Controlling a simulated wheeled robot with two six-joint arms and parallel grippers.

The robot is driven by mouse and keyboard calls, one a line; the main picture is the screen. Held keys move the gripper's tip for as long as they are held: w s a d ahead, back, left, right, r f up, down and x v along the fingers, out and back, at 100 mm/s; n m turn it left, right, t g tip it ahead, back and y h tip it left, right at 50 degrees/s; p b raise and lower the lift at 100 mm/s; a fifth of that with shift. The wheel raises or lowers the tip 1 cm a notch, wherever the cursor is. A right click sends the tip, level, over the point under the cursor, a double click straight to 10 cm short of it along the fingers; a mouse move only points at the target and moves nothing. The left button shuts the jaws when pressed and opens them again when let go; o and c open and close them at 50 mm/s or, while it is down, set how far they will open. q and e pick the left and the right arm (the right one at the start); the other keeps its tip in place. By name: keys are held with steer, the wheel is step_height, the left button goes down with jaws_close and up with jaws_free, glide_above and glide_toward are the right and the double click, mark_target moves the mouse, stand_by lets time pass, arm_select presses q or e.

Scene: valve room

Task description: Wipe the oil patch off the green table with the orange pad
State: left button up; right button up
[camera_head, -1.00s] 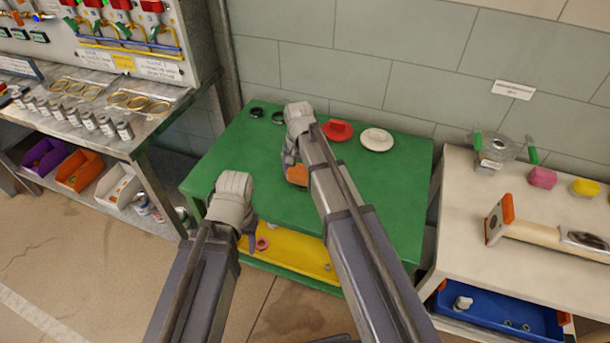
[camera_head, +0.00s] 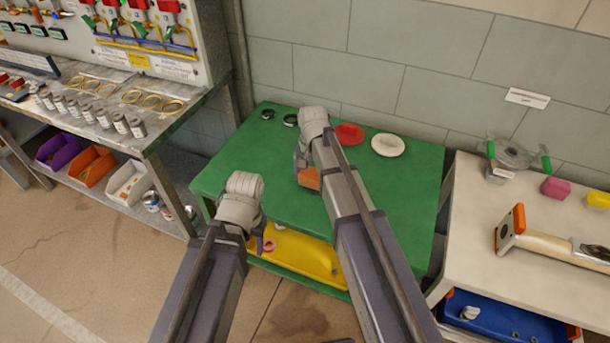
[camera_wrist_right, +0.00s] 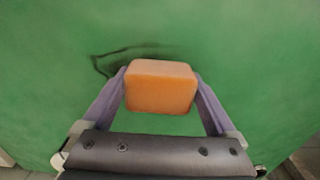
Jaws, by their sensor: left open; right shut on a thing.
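The green table (camera_head: 230,165) stands against the wall in the middle of the head view. My right gripper (camera_wrist_right: 160,92) is shut on the orange pad (camera_wrist_right: 160,86), one finger on each side. The pad also shows in the head view (camera_head: 309,180), low over or on the table; I cannot tell if it touches. A dark, thin-edged oil patch (camera_wrist_right: 108,64) shows on the green surface beyond and left of the pad in the wrist view; the pad hides part of it. My left gripper (camera_head: 262,240) is open and empty at the table's front edge.
Dark rings (camera_head: 290,120), a red disc (camera_head: 349,134) and a white disc (camera_head: 388,145) lie along the table's back. A yellow tray (camera_head: 300,255) sits below. A steel bench is left; a pale table (camera_head: 480,235) is right.

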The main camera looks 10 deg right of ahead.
steer(key=shift+s+d, duration=0.35)
steer(key=shift+d, duration=0.3)
steer(key=shift+s+d+f, duration=0.1)
steer(key=shift+s+d, duration=0.5)
steer(key=shift+d, duration=0.2)
steer(key=shift+s+d, duration=0.55)
steer(key=shift+d, duration=0.25)
steer(key=shift+s+d, duration=0.5)
steer(key=shift+d, duration=0.35)
steer(key=shift+s+d, duration=0.45)
steer(key=shift+d, duration=0.35)
steer(key=shift+s+a+f, duration=0.1)
steer(key=shift+s+a, duration=0.1)
steer(key=shift+s, duration=0.1)
steer(key=shift+c, duration=0.5)
steer(key=shift+w+a, duration=0.6)
steer(key=shift+a, duration=0.25)
steer(key=shift+w+a, duration=0.6)
steer(key=shift+a, duration=0.2)
